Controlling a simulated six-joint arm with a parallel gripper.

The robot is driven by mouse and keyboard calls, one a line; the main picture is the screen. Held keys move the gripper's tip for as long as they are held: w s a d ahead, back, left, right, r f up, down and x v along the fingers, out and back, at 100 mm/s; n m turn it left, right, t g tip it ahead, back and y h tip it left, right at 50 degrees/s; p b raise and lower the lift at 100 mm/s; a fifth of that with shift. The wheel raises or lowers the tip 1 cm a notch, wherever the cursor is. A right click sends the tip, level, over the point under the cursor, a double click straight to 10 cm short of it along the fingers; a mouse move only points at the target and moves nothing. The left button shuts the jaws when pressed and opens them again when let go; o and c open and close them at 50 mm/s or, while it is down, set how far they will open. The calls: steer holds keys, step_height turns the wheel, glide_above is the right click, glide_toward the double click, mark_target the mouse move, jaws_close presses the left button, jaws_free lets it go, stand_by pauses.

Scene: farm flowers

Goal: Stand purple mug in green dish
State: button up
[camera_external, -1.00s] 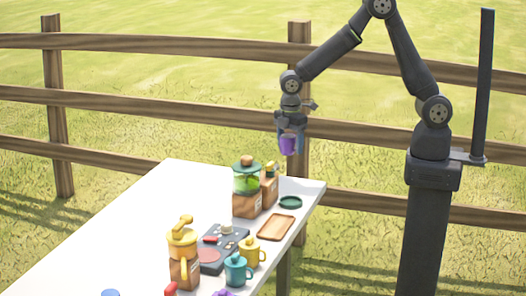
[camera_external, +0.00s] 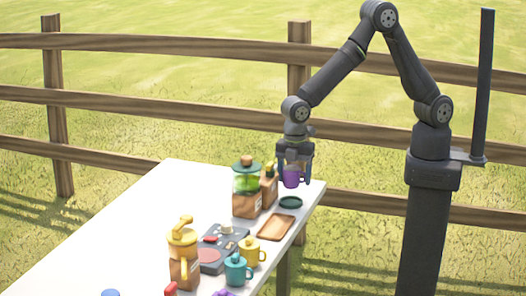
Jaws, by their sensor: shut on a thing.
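My gripper (camera_external: 292,172) is shut on the purple mug (camera_external: 291,179) and holds it upright in the air. The mug's handle points to the right. The green dish (camera_external: 290,202) lies on the white table near its far right corner. The mug hangs just above the dish in the picture, and a gap shows between them. The dish looks empty.
A blender with a green jar (camera_external: 246,182) and a brown block (camera_external: 269,185) stand close left of the dish. A brown tray (camera_external: 277,227) lies in front of it. A yellow mug (camera_external: 251,250), a teal mug (camera_external: 237,270) and a yellow-topped grinder (camera_external: 183,255) stand nearer the front.

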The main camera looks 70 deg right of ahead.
mark_target(293, 186)
steer(key=shift+s+a+f, duration=0.15)
steer(key=shift+a+f, duration=0.3)
steer(key=shift+a, duration=0.2)
steer(key=shift+f, duration=1.95)
steer(key=shift+f, duration=0.15)
steer(key=o, duration=0.8)
step_height(293, 186, up, 12)
steer(key=shift+r, duration=0.15)
